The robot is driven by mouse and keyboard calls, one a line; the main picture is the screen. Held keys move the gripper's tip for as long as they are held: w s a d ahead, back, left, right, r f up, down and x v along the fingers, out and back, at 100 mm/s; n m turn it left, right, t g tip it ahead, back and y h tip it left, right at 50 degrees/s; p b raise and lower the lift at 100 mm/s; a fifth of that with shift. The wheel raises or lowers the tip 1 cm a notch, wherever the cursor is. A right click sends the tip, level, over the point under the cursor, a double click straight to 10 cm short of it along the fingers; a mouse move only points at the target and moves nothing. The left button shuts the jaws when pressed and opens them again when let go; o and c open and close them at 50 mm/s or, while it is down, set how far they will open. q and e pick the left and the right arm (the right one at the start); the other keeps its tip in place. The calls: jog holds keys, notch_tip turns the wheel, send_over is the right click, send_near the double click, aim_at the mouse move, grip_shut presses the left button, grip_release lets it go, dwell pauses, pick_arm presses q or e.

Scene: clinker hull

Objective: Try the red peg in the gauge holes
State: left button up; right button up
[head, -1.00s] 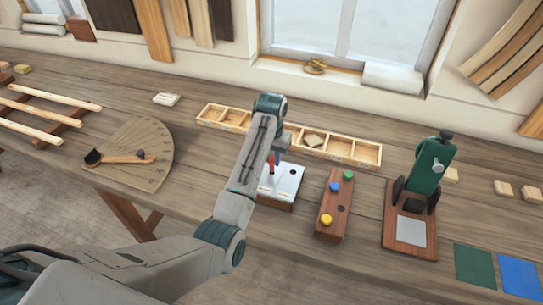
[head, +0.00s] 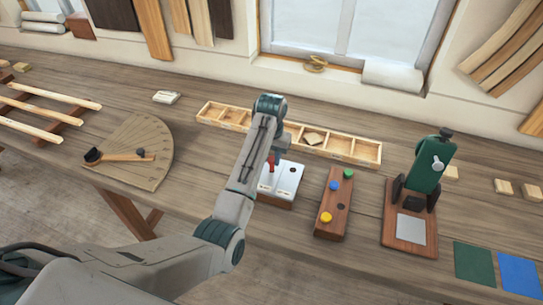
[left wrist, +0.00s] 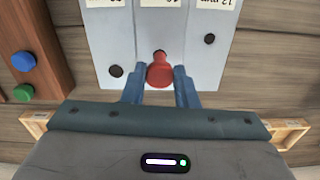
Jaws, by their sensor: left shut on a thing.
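My left gripper (head: 274,156) is shut on the red peg (head: 271,161), above the gauge. In the left wrist view the red peg (left wrist: 160,74) is between the two blue fingers. The gauge (head: 286,187) is a pale metal plate on a wooden block; the plate (left wrist: 135,35) fills the upper middle of the left wrist view. Open dark holes show on both sides of the peg, and labels appear upside down. The peg is over the middle hole, whose dark edge shows beside it; I cannot tell whether its tip is inside. My right gripper is not in view.
A wooden peg block (head: 325,222) with blue, green and yellow pegs stands right of the gauge. Behind is a long divided tray (head: 367,153). A green clamp-like device (head: 428,165) stands farther right. A protractor board (head: 150,175) lies left. Bench between is clear.

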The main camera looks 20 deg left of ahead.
pick_arm(q)
jog(key=shift+f, duration=1.15)
dwell(0.6)
jog(key=shift+r, duration=2.65)
